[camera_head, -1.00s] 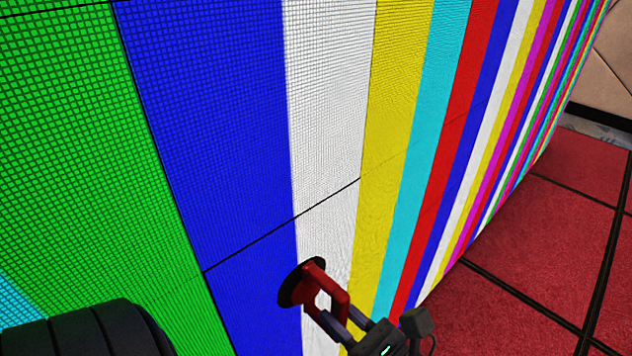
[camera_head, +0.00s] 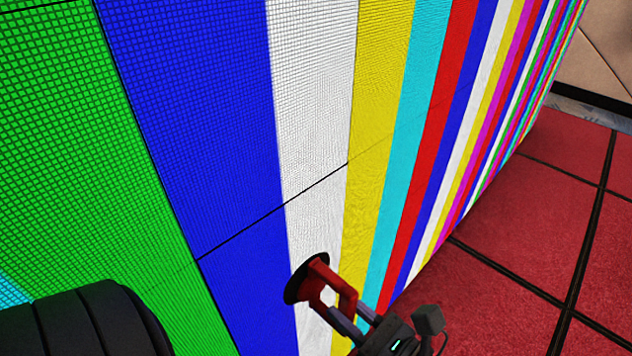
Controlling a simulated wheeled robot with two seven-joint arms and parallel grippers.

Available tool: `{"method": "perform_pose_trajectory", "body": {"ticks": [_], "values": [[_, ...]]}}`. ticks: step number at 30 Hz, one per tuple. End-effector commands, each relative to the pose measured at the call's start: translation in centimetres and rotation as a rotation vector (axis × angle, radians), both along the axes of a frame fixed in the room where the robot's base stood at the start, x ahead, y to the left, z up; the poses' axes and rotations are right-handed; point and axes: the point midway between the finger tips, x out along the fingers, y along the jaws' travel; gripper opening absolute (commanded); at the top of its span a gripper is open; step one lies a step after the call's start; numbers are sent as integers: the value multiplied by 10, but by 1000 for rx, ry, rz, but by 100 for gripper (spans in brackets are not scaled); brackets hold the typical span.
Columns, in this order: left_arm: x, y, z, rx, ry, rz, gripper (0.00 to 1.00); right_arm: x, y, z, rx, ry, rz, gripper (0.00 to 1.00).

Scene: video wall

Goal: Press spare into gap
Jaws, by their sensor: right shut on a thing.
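The video wall (camera_head: 311,120) fills most of the head view with upright colour bars. Thin dark seams divide it into panels. My right gripper (camera_head: 346,310) is at the bottom centre, shut on the red handle (camera_head: 342,290) of a suction cup tool. The tool's black disc (camera_head: 298,284) faces the wall and appears in front of the lower white bar, near its edge with the blue bar. I cannot tell whether the disc touches the wall. No separate spare panel or open gap can be made out. My left gripper is out of view.
Red floor tiles (camera_head: 540,235) with dark joints lie clear to the right of the wall. A beige padded wall (camera_head: 600,50) stands at the far right, with a dark band along its foot.

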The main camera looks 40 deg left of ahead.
Motion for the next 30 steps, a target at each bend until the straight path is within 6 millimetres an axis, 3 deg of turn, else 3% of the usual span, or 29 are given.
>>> {"method": "perform_pose_trajectory", "body": {"ticks": [18, 28, 29, 30], "values": [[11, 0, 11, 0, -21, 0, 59, -1, -39, 1, 0, -2, -1, 0], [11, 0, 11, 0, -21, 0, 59, -1, -42, 0, 1, -1, 0, 0], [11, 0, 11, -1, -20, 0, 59, -1, -42, 0, 1, -1, 0, 21], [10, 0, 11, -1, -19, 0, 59, -1, -42, 0, 1, -1, 0, 13]]}}
